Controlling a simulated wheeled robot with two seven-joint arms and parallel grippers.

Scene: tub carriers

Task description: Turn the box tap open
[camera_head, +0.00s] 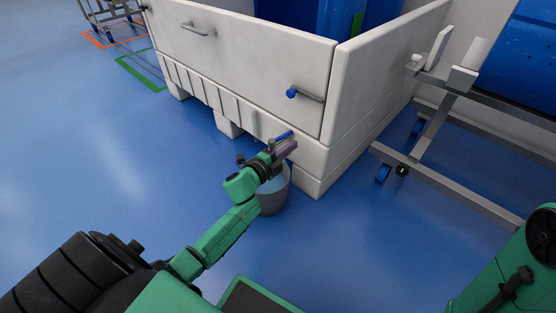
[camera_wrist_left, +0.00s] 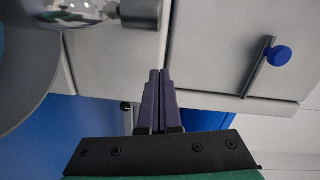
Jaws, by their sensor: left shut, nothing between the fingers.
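The box tap has a blue lever (camera_head: 284,135) low on the front of the white box (camera_head: 240,65). Its metal body (camera_wrist_left: 140,13) shows at the top edge of the left wrist view, partly cut off. My left gripper (camera_head: 291,147) is shut and empty, its purple fingers right beside the tap, close to the box wall. In the left wrist view the fingertips (camera_wrist_left: 159,74) are together, below the tap body and apart from it in the picture. Whether they touch the lever cannot be told. My right gripper is not in view.
A grey bucket (camera_head: 273,203) stands on the floor under the tap, partly hidden by my left arm. A gate handle with a blue knob (camera_head: 291,93) is above it, also in the left wrist view (camera_wrist_left: 279,55). A metal rack (camera_head: 440,95) with a blue drum (camera_head: 522,62) stands right.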

